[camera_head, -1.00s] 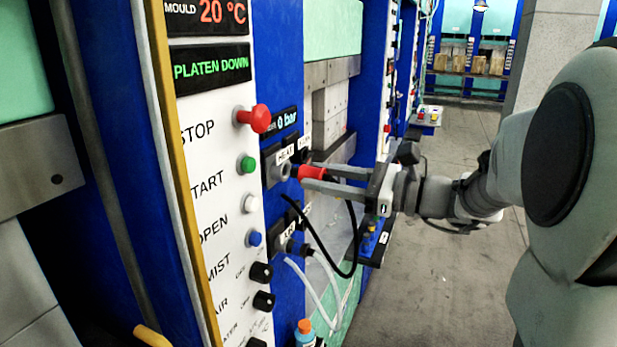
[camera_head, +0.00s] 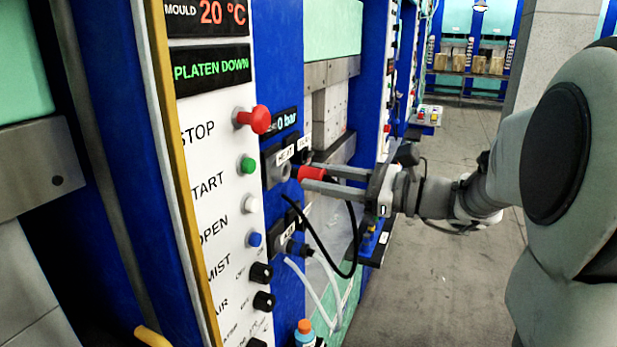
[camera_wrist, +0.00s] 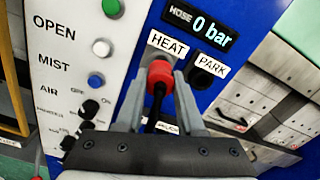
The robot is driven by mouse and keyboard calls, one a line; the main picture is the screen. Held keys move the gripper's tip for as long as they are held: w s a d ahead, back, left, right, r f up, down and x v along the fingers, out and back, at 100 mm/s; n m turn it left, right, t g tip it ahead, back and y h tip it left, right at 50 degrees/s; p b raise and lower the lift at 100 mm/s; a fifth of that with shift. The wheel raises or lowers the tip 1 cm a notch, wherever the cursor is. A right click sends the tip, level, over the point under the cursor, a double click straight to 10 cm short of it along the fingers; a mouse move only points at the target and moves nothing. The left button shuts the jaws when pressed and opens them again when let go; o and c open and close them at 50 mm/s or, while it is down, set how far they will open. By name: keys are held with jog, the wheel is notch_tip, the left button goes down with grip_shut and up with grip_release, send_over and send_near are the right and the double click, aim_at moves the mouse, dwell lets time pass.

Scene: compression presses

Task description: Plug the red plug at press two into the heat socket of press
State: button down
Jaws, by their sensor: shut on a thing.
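My gripper (camera_head: 308,178) is shut on the red plug (camera_head: 312,173), with one finger on each side of it. The plug is level in front of the grey heat socket (camera_head: 283,171), its front end very close to the socket face. I cannot tell whether it touches. In the wrist view the red plug (camera_wrist: 159,76) sits between the fingertips, just below the HEAT label (camera_wrist: 167,43). The plug hides most of the socket there. A black cable (camera_head: 328,247) hangs in a loop below the plug.
The PARK label (camera_wrist: 211,67) is right of HEAT, and the right finger partly covers the area below it. A red stop knob (camera_head: 258,119) and several buttons stick out on the left panel. A lower socket with white hoses (camera_head: 318,283) is below. The aisle floor (camera_head: 430,270) is clear.

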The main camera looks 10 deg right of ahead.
aim_at(306, 175)
jog(key=shift+x, duration=1.5)
jog(key=shift+c, duration=2.2)
grip_release()
jog(key=shift+a, duration=0.1)
jog(key=b+v, duration=0.2)
jog(key=v, duration=1.5)
jog(key=shift+d, duration=0.25)
jog(key=shift+s+r, duration=0.1)
